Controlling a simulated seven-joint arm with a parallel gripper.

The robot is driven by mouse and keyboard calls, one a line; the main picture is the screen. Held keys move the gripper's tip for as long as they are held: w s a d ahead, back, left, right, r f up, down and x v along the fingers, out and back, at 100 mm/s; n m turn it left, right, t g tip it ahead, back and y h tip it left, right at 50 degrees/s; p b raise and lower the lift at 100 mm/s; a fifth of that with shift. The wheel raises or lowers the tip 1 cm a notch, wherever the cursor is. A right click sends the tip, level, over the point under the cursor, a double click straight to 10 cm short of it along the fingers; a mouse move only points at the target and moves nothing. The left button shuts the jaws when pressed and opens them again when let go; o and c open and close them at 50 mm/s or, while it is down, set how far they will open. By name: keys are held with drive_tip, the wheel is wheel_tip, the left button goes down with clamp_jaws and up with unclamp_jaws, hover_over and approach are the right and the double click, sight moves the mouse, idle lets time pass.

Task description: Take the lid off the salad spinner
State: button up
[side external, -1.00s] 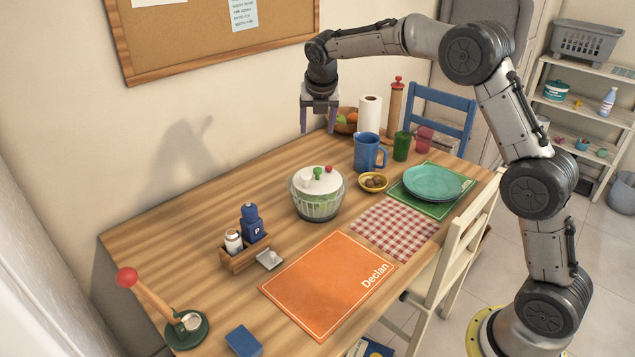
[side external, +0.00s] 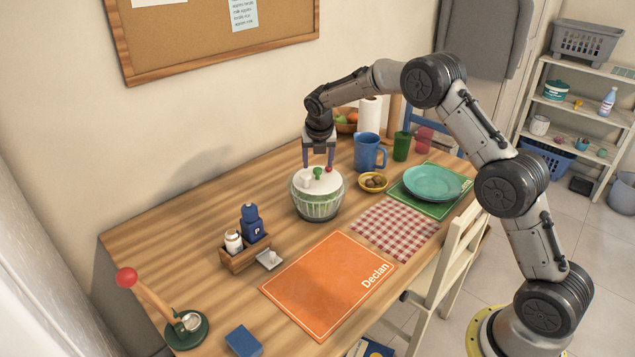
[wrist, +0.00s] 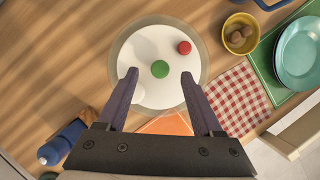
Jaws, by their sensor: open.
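The salad spinner (side external: 318,207) stands upright on the table, a clear bowl with green contents. Its white lid (side external: 322,184) is on top and carries a green knob (side external: 318,172), a red button (side external: 328,169) and a white raised part (side external: 306,181). In the wrist view the lid (wrist: 145,45) lies below the fingers, with the green knob (wrist: 160,69) between and a little beyond the fingertips. The red button (wrist: 184,48) is to the knob's upper right. My gripper (side external: 319,164) is open and empty just above the lid; it also shows in the wrist view (wrist: 160,76).
A blue pitcher (side external: 367,152) and a yellow bowl of brown items (side external: 373,182) stand right of the spinner. A wooden caddy (side external: 243,255) with a white shaker and blue bottle is to the left. The orange placemat (side external: 325,285) is in front; the table's back left is clear.

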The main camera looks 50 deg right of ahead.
sight(318, 176)
drive_tip(key=shift+x, duration=1.35)
clamp_jaws()
drive_tip(key=shift+r, duration=0.1)
